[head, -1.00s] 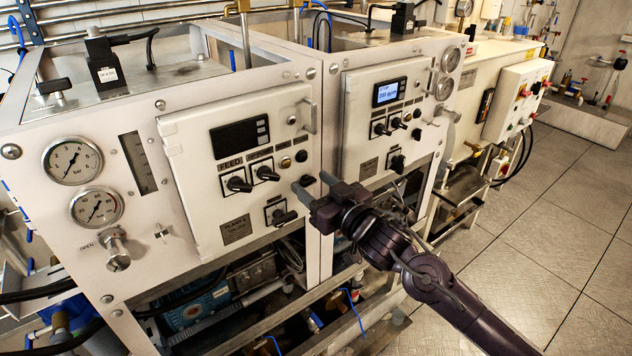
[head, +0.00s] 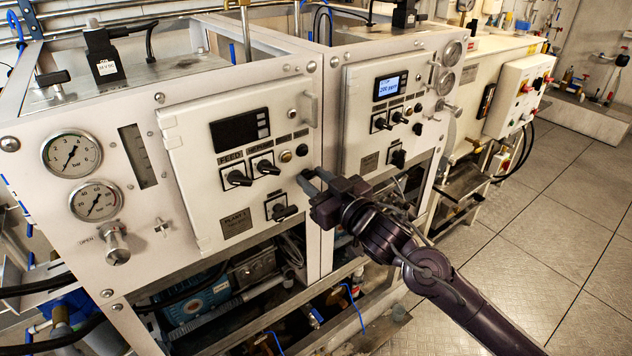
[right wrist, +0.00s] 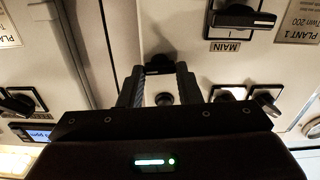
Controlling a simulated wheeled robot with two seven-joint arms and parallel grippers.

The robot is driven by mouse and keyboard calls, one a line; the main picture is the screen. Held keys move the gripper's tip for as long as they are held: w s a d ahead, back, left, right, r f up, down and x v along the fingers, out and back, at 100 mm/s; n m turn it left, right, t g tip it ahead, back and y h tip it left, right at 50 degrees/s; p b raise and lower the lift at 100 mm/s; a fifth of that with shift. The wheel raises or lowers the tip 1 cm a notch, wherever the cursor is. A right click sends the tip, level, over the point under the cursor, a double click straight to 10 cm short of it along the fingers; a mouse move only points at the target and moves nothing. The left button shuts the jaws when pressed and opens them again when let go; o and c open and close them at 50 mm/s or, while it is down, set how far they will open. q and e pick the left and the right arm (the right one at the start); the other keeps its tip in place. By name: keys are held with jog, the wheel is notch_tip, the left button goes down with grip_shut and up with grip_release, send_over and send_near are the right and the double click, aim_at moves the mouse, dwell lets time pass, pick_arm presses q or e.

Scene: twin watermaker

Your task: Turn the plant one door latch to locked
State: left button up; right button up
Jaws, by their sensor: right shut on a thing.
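The plant one door (head: 190,140) is the white panel on the left cabinet, with a "PLANT 1" plate low on its face. It looks closed. My right gripper (head: 311,178) is at the door's right edge in the head view, and its fingers hide the latch there. In the right wrist view, the dark latch knob (right wrist: 160,64) shows at the ends of my right gripper's fingers (right wrist: 158,76), which are shut on it. Its exact turn angle cannot be told. My left gripper is not in view.
A dark round button (head: 302,150) is just above the fingers. The MAIN switch (head: 284,212) is to the lower left. The plant two panel (head: 378,120) is close on the right. Open floor (head: 540,240) lies to the right.

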jog(key=n+b, duration=0.3)
jog(key=n, duration=0.2)
jog(key=shift+f, duration=0.15)
jog(key=n+b, duration=0.3)
jog(key=shift+s+a+f+n, duration=0.1)
jog(key=shift+n, duration=0.3)
jog(key=shift+n+b, duration=3.55)
jog(key=shift+n, duration=0.65)
jog(key=o, duration=1)
